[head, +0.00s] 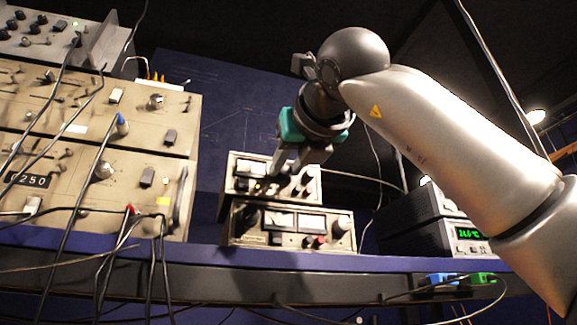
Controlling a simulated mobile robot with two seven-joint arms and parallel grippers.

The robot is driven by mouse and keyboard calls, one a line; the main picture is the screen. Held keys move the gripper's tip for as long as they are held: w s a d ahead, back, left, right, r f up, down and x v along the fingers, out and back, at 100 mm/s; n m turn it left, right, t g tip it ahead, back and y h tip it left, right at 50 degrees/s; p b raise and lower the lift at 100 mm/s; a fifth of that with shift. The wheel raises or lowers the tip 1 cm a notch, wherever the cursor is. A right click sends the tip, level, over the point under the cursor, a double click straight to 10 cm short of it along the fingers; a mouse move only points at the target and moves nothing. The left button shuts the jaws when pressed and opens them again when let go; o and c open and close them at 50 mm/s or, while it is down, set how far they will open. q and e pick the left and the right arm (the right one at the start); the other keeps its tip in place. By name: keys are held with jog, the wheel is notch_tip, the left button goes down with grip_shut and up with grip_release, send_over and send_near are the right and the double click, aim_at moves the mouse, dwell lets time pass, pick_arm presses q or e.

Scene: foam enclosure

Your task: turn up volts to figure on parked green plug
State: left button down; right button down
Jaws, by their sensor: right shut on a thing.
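Two stacked bench power supplies stand on the shelf. The upper supply (243,168) has a meter window and knobs; the lower supply (243,219) has twin meters and a red knob. My right gripper (273,182) reaches down to the upper supply's front, shut on what appears to be a knob, mostly hidden by the fingers. The meter readings are too small to read. A green plug (482,278) is parked at the shelf's front edge, right of a blue plug (440,279); no figure on it is legible. My left gripper is out of view.
Beige instrument panels (180,125) with knobs and hanging black cables fill the left. A dark unit with a green display (468,233) stands at right, partly behind my right arm. Loose cables cross the shelf front (200,257).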

jog(key=shift+m, duration=0.3)
jog(key=c, duration=0.9)
grip_release()
jog(key=shift+s+d+b, duration=0.15)
jog(key=shift+s+b, duration=0.15)
jog(key=shift+s, duration=0.2)
jog(key=b+v, duration=0.2)
jog(key=v, duration=1.2)
jog(key=shift+b, duration=0.35)
